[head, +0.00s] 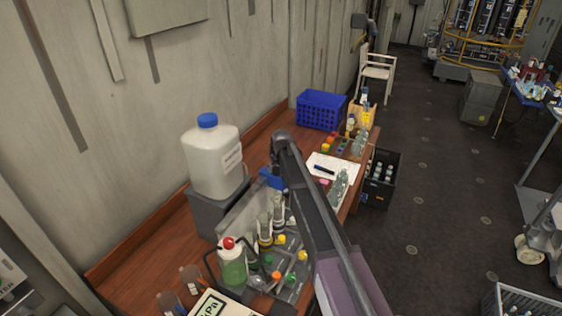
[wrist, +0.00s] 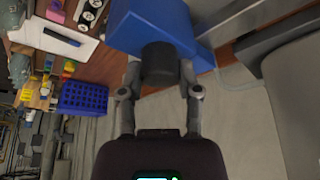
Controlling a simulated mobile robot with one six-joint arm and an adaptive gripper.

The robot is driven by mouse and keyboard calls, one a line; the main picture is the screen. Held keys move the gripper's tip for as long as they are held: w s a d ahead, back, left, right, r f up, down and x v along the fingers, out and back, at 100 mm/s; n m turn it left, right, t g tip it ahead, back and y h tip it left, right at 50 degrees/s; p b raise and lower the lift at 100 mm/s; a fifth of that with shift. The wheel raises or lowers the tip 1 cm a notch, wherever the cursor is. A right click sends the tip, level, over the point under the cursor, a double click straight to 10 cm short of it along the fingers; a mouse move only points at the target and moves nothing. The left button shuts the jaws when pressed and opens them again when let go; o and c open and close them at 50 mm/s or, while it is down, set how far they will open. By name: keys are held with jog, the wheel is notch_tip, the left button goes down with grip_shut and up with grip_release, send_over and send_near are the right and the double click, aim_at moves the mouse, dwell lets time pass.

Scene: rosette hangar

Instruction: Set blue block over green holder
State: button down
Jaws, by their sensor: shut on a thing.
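My gripper (wrist: 159,80) is shut on the blue block (wrist: 150,24), with a finger on each side of a dark round part at the block's near end. In the head view the blue block (head: 268,179) shows beside my arm, above the wooden bench and right of the large white jug; my arm hides part of it. I cannot pick out a green holder for certain in either view. Small green pieces lie among the caps on the grey tray (head: 262,284).
The white jug (head: 213,160) stands on a grey box (head: 217,203). Glass cylinders and a green-filled bottle (head: 232,266) with a red cap stand on the bench below. A blue basket (head: 320,110), paper (head: 333,167) and small bottles crowd its far end. A black crate (head: 380,178) stands beside it.

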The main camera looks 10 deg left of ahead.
jog(key=s+a, duration=0.4)
jog(key=s, duration=0.8)
jog(key=s+a, duration=0.4)
jog(key=s, duration=0.8)
jog(key=shift+s+a, duration=0.25)
jog(key=shift+a, duration=0.05)
jog(key=shift+f, duration=0.1)
jog(key=shift+c, duration=1.5)
grip_release()
jog(key=shift+s+a, duration=0.1)
notch_tip(320, 180, up, 9)
jog(key=p, duration=0.9)
jog(key=shift+r+p, duration=0.55)
jog(key=shift+r, duration=0.05)
